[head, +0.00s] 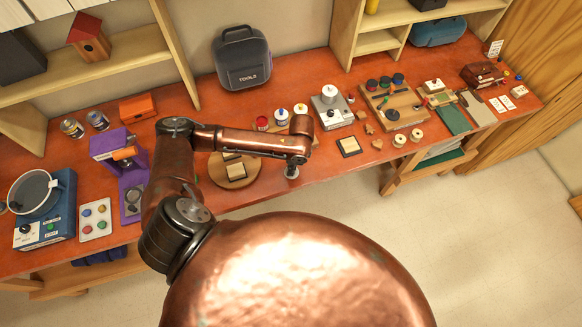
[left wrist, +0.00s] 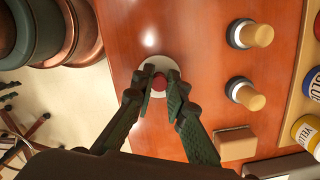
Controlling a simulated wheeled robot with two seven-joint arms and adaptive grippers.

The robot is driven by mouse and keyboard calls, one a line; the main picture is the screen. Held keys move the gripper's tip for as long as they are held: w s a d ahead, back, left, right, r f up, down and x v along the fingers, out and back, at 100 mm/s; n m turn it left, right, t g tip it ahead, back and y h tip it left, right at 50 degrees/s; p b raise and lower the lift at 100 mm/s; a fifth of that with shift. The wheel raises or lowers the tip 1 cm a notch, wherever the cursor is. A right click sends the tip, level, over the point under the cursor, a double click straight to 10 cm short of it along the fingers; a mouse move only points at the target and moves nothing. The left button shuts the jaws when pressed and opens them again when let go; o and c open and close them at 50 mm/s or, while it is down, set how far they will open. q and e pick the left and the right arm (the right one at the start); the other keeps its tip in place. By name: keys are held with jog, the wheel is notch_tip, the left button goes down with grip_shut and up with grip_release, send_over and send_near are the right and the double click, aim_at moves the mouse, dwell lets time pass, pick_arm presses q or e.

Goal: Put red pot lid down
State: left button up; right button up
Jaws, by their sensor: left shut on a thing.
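My left gripper (left wrist: 160,78) is shut on the knob of the red pot lid. In the left wrist view the lid (left wrist: 155,62) shows as a small pale disc with a red knob between the two dark green fingers. It is over the bare red bench top (left wrist: 125,40), near the front edge; I cannot tell whether it touches the surface. In the head view the fingers are mostly hidden below the end of my copper arm, and a small pale piece (head: 292,173) shows there, near the bench's front edge. My right gripper is not in view.
A round wooden board (head: 215,172) with blocks lies to the left. Paint jars (head: 282,117) stand behind. A small dark-framed tile (head: 349,146) and spools (head: 399,140) lie to the right. In the left wrist view, two wooden-topped things (left wrist: 250,35) stand right of the lid.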

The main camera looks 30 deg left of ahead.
pick_arm(q)
jog(key=o, duration=0.7)
jog(key=shift+f, duration=0.1)
jog(key=shift+o, duration=0.2)
notch_tip(320, 180, up, 12)
jog(key=d, duration=0.1)
jog(key=shift+w+d, duration=0.15)
jog(key=shift+w, duration=0.15)
dwell(0.3)
